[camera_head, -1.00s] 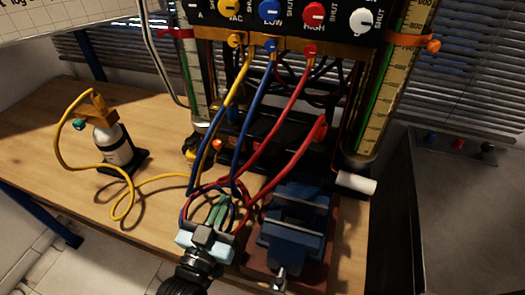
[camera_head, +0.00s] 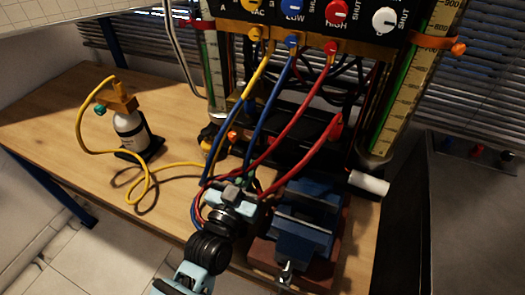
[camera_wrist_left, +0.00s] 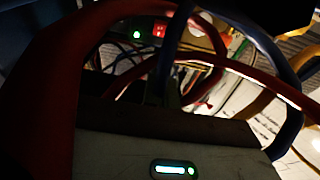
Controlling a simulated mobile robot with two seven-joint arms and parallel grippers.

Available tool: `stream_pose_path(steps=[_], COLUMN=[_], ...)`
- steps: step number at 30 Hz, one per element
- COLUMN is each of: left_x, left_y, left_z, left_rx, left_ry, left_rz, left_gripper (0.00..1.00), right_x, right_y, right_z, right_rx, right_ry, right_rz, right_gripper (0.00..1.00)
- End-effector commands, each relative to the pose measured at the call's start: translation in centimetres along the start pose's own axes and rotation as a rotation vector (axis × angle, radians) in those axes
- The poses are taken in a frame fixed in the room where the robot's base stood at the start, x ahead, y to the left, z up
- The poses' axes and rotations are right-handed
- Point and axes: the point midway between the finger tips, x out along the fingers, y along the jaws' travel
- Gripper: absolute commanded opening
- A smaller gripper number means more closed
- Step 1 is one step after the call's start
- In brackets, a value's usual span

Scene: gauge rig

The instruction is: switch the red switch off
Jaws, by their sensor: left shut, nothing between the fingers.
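A small red switch (camera_wrist_left: 159,31) shows near the top of the left wrist view, beside a round green light (camera_wrist_left: 137,35) on a dark housing. It is beyond the hoses, and its position is too dim to read. I cannot make it out in the head view. My left gripper (camera_head: 241,186) is shut and empty, low among the hoses in front of the rig and left of the blue vise. Its fingertips are partly hidden by the hoses. In the left wrist view, hoses cross between the camera and the switch. My right gripper is not in view.
Yellow, blue and red hoses (camera_head: 292,108) hang from the gauge panel (camera_head: 312,12) around my gripper. A blue vise (camera_head: 303,222) stands close on the right. A bottle (camera_head: 130,132) with a yellow hose stands at left. The wooden bench (camera_head: 60,125) is clear at far left.

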Motion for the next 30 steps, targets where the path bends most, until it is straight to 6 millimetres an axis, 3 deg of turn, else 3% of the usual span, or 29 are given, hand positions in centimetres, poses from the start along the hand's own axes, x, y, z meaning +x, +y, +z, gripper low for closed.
stream_pose_path(steps=[7,12,19,30], left_x=[4.9,6.2,7.2,7.4], left_y=[0.0,0.0,0.0,0.0], left_z=[-0.2,1.8,2.8,2.9], left_rx=[0.0,0.0,0.0,0.0], left_ry=[0.002,-0.004,-0.003,-0.001], left_rz=[0.0,0.0,0.0,0.0], left_gripper=[0.0,0.0,0.0,0.0], right_x=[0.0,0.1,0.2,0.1], right_y=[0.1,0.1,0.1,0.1], right_z=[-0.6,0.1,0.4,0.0], right_rx=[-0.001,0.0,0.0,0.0], right_ry=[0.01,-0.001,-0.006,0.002], right_rz=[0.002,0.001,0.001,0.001], right_gripper=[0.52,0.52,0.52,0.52])
